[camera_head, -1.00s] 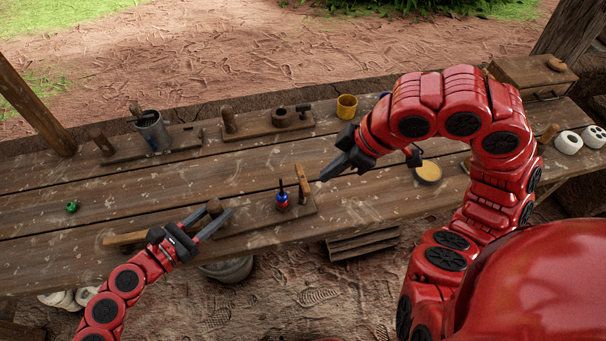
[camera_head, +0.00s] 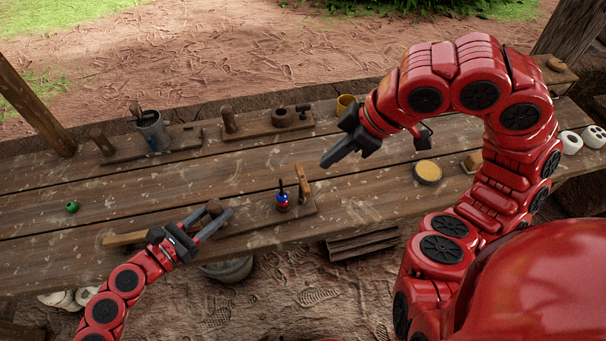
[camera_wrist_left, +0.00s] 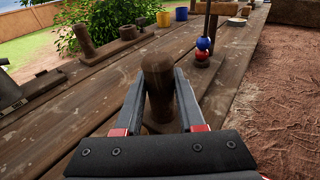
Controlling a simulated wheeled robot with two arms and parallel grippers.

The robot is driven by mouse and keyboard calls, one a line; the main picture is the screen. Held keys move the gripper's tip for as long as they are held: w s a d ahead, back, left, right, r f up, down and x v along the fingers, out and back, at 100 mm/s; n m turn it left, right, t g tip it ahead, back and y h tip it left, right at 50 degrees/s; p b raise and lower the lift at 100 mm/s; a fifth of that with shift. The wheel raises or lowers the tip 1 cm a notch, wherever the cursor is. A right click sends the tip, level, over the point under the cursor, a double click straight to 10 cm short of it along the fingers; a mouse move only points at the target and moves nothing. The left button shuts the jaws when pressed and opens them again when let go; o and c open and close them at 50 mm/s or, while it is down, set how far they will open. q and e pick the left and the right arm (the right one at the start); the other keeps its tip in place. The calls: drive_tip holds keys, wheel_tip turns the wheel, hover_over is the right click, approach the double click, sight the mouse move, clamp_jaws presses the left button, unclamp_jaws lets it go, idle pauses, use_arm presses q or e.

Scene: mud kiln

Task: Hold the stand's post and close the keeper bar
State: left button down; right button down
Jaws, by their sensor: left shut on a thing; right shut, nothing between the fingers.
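The stand (camera_head: 262,222) is a long wooden board along the table's front edge. Its rounded wooden post (camera_head: 214,206) stands at the left end and shows large in the left wrist view (camera_wrist_left: 158,80). My left gripper (camera_head: 216,222) is shut on the post, one finger on each side. A dark peg with a blue ball (camera_head: 282,197) above a red ball stands toward the stand's right end.
Behind stand a board with a grey tin (camera_head: 152,130), another board with wooden knobs (camera_head: 265,124) and a yellow mug (camera_head: 346,104). A round yellow-topped dish (camera_head: 428,172) lies right. A green ball (camera_head: 72,206) lies left. The middle planks are clear.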

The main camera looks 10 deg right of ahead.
use_arm(q)
drive_tip(key=shift+c, duration=2.1)
unclamp_jaws()
drive_tip(key=v, duration=1.1)
drive_tip(key=shift+s+a, duration=0.35)
